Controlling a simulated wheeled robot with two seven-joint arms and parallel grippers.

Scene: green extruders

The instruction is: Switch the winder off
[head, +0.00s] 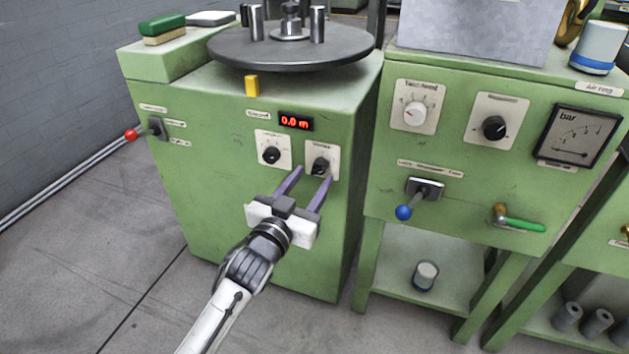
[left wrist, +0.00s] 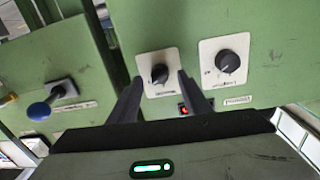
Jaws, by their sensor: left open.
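The green winder cabinet (head: 205,135) stands at the left in the head view, with a red-lit display (head: 296,122) reading about 0.0 m. Below the display are two black rotary knobs on pale plates, the left knob (head: 271,154) and the right knob (head: 320,166). The small label above the right knob seems to read Winder. My left gripper (head: 312,173) is open just in front of the right knob. In the left wrist view this knob (left wrist: 160,73) shows between the fingertips; contact cannot be told. The other knob (left wrist: 228,62) is beside it, clear of the fingers.
A round grey turntable (head: 290,48) tops the cabinet, and a red-tipped lever (head: 132,135) juts from its left. The neighbouring green cabinet has a blue-ball lever (head: 404,212), a green-handled valve (head: 522,224) and a bar gauge (head: 578,136). Floor at the left is mostly clear.

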